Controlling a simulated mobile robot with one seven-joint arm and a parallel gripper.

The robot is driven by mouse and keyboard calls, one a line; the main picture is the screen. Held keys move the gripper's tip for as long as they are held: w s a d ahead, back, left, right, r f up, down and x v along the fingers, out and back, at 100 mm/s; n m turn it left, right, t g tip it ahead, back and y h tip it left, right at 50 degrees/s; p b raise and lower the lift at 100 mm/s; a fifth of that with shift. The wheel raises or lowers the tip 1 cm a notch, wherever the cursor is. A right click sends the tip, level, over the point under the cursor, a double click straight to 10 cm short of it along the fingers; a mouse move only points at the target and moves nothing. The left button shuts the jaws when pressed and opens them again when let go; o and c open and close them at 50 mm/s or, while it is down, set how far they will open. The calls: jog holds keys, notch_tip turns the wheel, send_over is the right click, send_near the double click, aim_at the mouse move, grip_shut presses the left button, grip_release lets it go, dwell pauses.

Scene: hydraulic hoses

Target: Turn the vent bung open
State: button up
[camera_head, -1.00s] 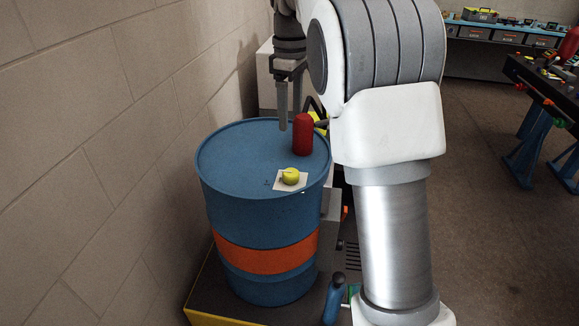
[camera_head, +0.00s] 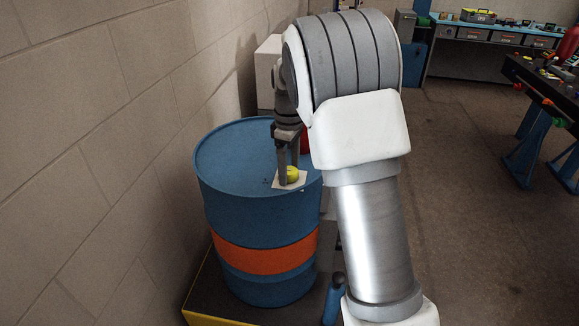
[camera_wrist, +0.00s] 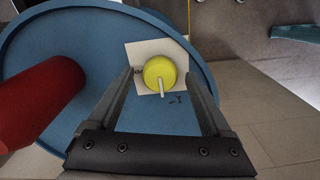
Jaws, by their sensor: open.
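The vent bung is a round yellow knob (camera_head: 292,174) with a pale raised bar, on a white label (camera_head: 278,184) on top of the blue drum (camera_head: 225,160). In the wrist view the bung (camera_wrist: 158,72) lies between the ends of my two open fingers, with its bar (camera_wrist: 162,86) pointing toward the gripper's palm. My gripper (camera_head: 288,178) points down over the label, and one finger partly covers the bung in the head view. In the wrist view my gripper (camera_wrist: 160,75) is empty; whether a finger touches the bung I cannot tell.
A red cylinder (camera_wrist: 35,105) stands on the drum lid beside my gripper; in the head view my arm mostly hides it. A block wall (camera_head: 110,130) runs close to the drum's left. A workbench (camera_head: 545,85) stands far right, with open floor before it.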

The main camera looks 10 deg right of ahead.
grip_shut()
dwell(0.4)
jog(key=shift+m, duration=0.4)
jog(key=m+p, duration=0.1)
jog(key=m, duration=0.2)
jog(key=shift+r, duration=0.1)
jog(key=m+p, duration=0.1)
jog(key=m, duration=0.4)
jog(key=shift+p, duration=0.35)
jog(key=m+p, duration=0.1)
jog(key=m, duration=0.4)
jog(key=shift+m+p, duration=0.45)
jog(key=shift+m, duration=1.55)
